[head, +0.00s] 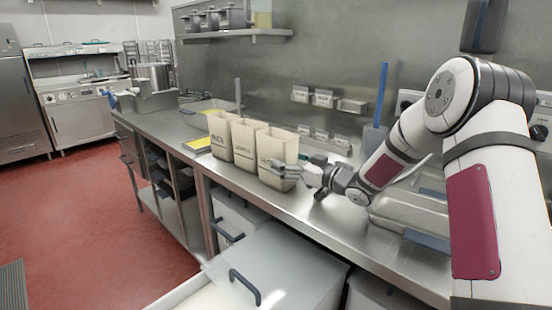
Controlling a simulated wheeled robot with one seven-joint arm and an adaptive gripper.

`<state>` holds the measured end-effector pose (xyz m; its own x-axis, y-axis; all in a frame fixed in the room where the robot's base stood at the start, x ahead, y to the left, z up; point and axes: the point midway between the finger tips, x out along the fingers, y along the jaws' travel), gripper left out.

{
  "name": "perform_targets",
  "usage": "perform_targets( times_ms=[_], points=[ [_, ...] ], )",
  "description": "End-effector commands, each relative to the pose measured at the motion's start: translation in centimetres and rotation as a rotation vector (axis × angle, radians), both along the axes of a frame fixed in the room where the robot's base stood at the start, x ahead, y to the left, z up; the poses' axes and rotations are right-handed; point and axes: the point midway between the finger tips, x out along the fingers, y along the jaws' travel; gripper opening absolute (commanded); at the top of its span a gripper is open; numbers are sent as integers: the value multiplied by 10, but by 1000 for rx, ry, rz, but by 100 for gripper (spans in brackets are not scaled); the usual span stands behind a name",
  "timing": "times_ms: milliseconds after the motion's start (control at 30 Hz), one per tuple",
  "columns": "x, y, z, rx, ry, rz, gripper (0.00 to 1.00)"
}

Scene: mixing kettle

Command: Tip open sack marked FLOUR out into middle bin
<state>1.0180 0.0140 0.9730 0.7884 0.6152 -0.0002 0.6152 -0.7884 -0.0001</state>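Three open-topped cream sacks stand upright in a row on the steel counter. The right-hand sack (279,147) has a dark label partly hidden behind my gripper; its first letters look like those of FLOUR. My gripper (277,170) is at this sack's lower front, its fingers reaching across it. I cannot tell whether they touch or grip it. Below the counter, a pulled-out bin (173,302) with pale contents shows at the bottom edge, under a large translucent lid (280,262) with a blue handle. It looks like the middle one of the bins.
The other sacks, left (219,137) and middle (246,143), stand close beside the right one; their labels are too small to read surely. Another bin (237,218) sits under the counter. Steel pans (410,212) lie right of my gripper.

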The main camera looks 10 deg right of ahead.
Motion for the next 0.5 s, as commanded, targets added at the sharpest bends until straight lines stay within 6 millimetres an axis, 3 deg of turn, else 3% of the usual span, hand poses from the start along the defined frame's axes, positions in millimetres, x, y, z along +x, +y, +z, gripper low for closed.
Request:
perform_targets(
  times_ms=[33, 300, 333, 500],
  points=[
    [0, 0, 0, 0, 0, 0, 66],
    [0, 0, 0, 0, 0, 0, 5],
    [0, 0, 2, 1, -4, 1, 0],
    [0, 0, 6, 1, -5, 1, 0]
  ],
)
